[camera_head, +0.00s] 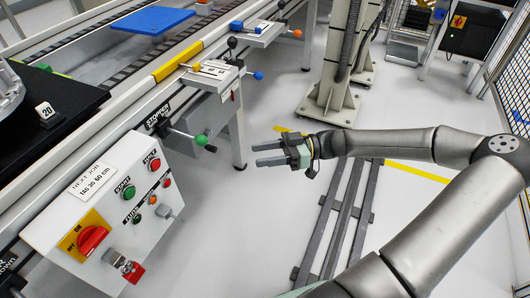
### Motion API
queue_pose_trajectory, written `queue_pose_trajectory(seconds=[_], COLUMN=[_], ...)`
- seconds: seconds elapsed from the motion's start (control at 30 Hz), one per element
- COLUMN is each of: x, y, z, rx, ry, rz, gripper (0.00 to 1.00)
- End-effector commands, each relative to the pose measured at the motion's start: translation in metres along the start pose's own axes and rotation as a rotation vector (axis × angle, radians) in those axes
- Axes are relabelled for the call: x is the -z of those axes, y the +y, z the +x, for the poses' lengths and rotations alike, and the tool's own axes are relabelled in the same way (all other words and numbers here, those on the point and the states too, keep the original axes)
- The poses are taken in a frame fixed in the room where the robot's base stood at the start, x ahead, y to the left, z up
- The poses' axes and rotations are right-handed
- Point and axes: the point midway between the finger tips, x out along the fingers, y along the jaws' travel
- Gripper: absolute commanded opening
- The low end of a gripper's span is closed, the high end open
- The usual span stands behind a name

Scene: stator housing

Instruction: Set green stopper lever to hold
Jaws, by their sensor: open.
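The green stopper lever (201,140) is a green ball on a thin metal rod, below the conveyor edge. Its pivot sits next to a black label (158,114) that reads STOPPER. The rod points right and slightly down, with a dark grip at its far end. My gripper (254,155) is to the right of the green ball, with its fingers pointing left toward it. The fingers are apart with nothing between them. A clear gap separates the fingertips from the ball.
A white control box (108,212) with buttons and a red rotary switch (92,240) stands at lower left. The conveyor (120,92) runs diagonally, with a blue plate (155,20) on it. Blue (259,75) and orange (297,33) ball levers are farther back. Floor rails (340,215) lie below my arm.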

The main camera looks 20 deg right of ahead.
Motion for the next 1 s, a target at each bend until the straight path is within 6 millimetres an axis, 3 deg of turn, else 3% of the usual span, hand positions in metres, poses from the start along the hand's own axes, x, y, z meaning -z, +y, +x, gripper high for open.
queue_pose_trajectory(seconds=[0.4, 0.57, 1.0], x=[0.0, 0.001, 0.002], y=[0.0, 0.001, 0.001], z=[0.0, -0.012, -0.114], rx=[-0.001, -0.003, -0.006], ry=[0.0, 0.0, 0.0], rz=[0.0, -0.001, -0.001], gripper=[0.49, 0.49, 0.49])
